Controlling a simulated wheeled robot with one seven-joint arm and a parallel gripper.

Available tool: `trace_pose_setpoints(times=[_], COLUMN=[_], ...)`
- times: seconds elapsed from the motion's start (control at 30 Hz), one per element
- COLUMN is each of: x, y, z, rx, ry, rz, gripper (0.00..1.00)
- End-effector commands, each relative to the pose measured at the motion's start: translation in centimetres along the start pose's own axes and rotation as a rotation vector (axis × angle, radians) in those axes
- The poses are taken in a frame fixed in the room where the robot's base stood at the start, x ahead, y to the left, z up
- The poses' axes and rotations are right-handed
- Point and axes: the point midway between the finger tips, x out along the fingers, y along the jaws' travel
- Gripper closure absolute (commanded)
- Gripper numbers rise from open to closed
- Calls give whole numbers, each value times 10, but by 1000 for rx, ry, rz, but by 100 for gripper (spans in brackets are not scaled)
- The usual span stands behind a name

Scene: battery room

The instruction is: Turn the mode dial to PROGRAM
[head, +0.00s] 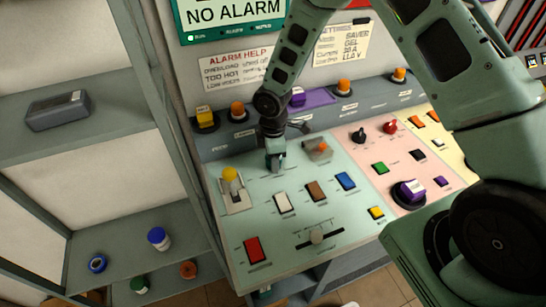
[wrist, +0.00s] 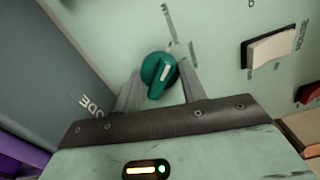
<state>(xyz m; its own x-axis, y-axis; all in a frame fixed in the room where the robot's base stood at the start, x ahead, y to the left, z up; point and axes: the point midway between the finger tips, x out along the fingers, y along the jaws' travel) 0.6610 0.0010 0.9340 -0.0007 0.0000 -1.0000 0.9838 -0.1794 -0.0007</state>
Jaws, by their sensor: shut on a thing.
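The mode dial (wrist: 159,77) is a round teal knob with a short white line, on a pale green panel face. In the wrist view the line tilts slightly right of straight up. My gripper (head: 276,160) reaches down onto the panel's upper left area, and its two fingers are closed on the dial's sides. In the head view the gripper mostly hides the dial.
Near the gripper are a yellow-topped lever (head: 230,175), an orange-topped control (head: 319,149), and white (head: 284,203), brown (head: 317,191) and blue (head: 345,181) switches. A slider (head: 317,236) lies in front. Shelves (head: 90,100) stand at left.

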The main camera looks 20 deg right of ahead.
Motion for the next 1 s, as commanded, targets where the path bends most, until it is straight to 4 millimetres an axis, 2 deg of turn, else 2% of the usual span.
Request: trace_pose_setpoints(times=[0.2,0.23,0.3,0.67,0.83,1.0], x=[-1,-1,-1,-5,-30,-69], y=[1,1,1,1,1,2], z=[0,0,0,0,0,0], rx=[-2,-2,-2,1,2,3], ry=[1,0,0,1,2,3], rz=[2,2,2,2,5,7], gripper=[82,51,37,37,37,37])
